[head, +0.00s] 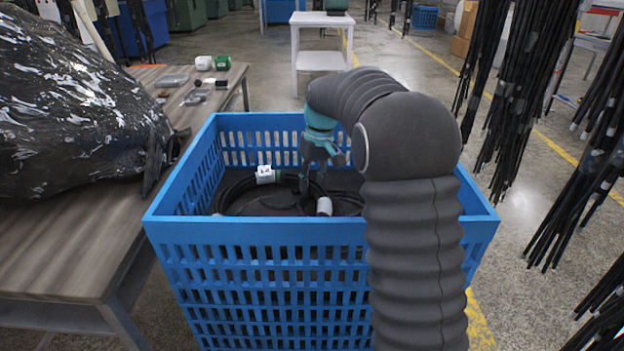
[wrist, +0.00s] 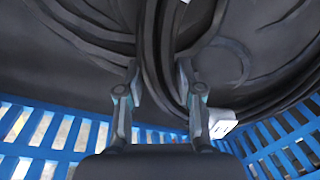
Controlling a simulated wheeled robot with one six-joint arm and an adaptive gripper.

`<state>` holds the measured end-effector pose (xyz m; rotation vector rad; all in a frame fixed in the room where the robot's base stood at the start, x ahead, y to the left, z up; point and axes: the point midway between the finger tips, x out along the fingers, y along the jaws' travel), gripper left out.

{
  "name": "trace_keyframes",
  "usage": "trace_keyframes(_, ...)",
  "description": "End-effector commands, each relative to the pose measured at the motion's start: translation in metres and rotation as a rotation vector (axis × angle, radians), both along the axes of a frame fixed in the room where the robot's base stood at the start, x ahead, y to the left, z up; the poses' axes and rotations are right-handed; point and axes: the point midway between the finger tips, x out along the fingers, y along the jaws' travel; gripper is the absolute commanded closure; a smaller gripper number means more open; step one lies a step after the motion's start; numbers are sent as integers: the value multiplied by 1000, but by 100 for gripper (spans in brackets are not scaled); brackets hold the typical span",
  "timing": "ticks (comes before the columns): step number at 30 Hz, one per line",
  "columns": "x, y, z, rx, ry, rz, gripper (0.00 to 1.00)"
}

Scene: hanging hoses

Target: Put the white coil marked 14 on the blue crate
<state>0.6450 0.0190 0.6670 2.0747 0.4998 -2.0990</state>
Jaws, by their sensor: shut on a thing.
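The blue crate (head: 255,232) stands in front of me, and its slatted walls (wrist: 62,132) fill the lower part of the wrist view. A coil of black hose (head: 235,190) lies inside it, with a white fitting with green (head: 267,175) and a white cylinder-like end (head: 324,206). My gripper (head: 312,186) is down inside the crate, shut on strands of black hose (wrist: 158,50) between its fingers (wrist: 158,85). A white piece (wrist: 222,123) shows beside the right finger. I cannot read a 14 on any part, and no wholly white coil shows.
A wooden table (head: 60,245) at the left carries a black plastic-wrapped bundle (head: 75,110) and small parts. Bundles of black hoses (head: 530,90) hang at the right. A white stand (head: 320,45) is behind the crate. Floor is open at the back right.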

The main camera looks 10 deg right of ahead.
Motion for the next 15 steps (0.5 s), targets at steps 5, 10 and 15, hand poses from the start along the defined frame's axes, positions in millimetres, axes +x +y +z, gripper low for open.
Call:
trace_keyframes(5,0,0,1,0,-1,0,100)
trace_keyframes(10,0,0,1,0,-1,0,35)
trace_keyframes(15,0,0,1,0,0,0,35)
